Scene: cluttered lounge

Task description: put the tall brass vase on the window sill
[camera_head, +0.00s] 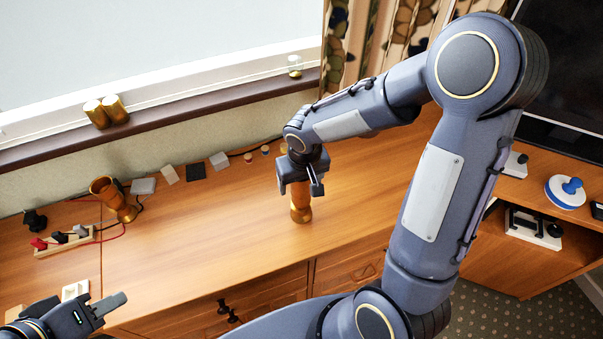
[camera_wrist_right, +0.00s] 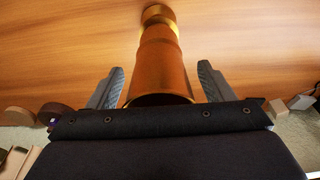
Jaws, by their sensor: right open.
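A tall brass vase (camera_head: 301,206) stands upright on the wooden desk, its upper part hidden by my right gripper (camera_head: 304,182). In the right wrist view the vase (camera_wrist_right: 162,65) runs between the two fingers of the right gripper (camera_wrist_right: 158,88). The fingers are apart, with a gap showing on each side of the vase. The window sill (camera_head: 200,104) is a dark ledge at the back left. My left gripper (camera_head: 112,305) is low at the left, away from the vase; its jaw opening cannot be made out.
Two brass cylinders (camera_head: 105,110) and a small glass jar (camera_head: 295,66) are on the window ledge. Small blocks line the wall. The sill's middle and the desk's middle are clear.

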